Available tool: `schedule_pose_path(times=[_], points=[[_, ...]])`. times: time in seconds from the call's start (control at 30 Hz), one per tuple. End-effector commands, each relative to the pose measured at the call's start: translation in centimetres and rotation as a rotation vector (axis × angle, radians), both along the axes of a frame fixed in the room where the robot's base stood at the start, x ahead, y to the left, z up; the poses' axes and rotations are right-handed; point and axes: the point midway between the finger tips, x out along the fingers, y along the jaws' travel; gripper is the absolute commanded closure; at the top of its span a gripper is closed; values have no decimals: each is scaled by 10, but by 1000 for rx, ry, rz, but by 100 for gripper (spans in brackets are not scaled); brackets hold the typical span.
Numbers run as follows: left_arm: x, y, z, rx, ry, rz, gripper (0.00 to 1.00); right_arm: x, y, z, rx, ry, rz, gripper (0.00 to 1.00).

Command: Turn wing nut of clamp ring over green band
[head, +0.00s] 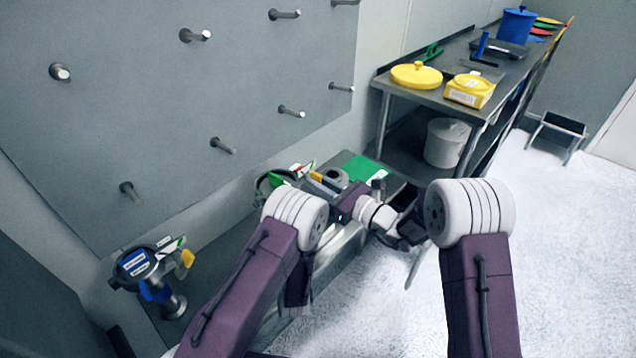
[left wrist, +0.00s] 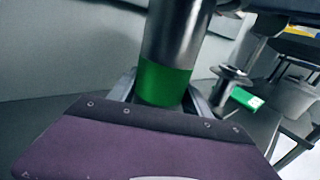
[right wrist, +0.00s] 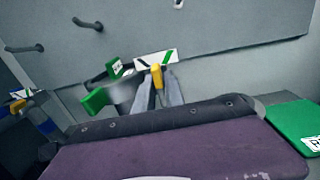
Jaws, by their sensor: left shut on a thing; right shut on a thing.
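A metal tube with a green band (left wrist: 165,82) stands between the fingers of my left gripper (left wrist: 163,95), which is shut on it. In the right wrist view a clamp ring bears a yellow wing nut (right wrist: 157,76), a white label with green stripes (right wrist: 168,57) and a green piece (right wrist: 95,101). My right gripper (right wrist: 160,90) is shut on the wing nut. In the head view the green part (head: 275,181) and the yellow wing nut (head: 317,177) show behind my arms. My left gripper's fingers are hidden there by my left arm.
A blue-banded unit (head: 135,262) with its own yellow wing nut (head: 187,258) stands on the bench at left. A green mat (head: 362,168) lies beyond the right gripper. Pegs (head: 222,145) stick out of the wall panel. A side table carries a yellow lid (head: 416,75).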

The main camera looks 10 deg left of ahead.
Motion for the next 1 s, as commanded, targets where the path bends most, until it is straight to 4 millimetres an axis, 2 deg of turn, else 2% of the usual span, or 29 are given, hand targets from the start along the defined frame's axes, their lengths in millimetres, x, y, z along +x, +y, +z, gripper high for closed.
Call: schedule_pose_path(times=[0.6, 1.0], points=[[0, 1, 0, 1, -2, 2, 100, 2, -2, 0, 284, 454, -3, 100], [0, 1, 0, 1, -2, 2, 100, 3, -2, -1, 378, 603, -3, 100]])
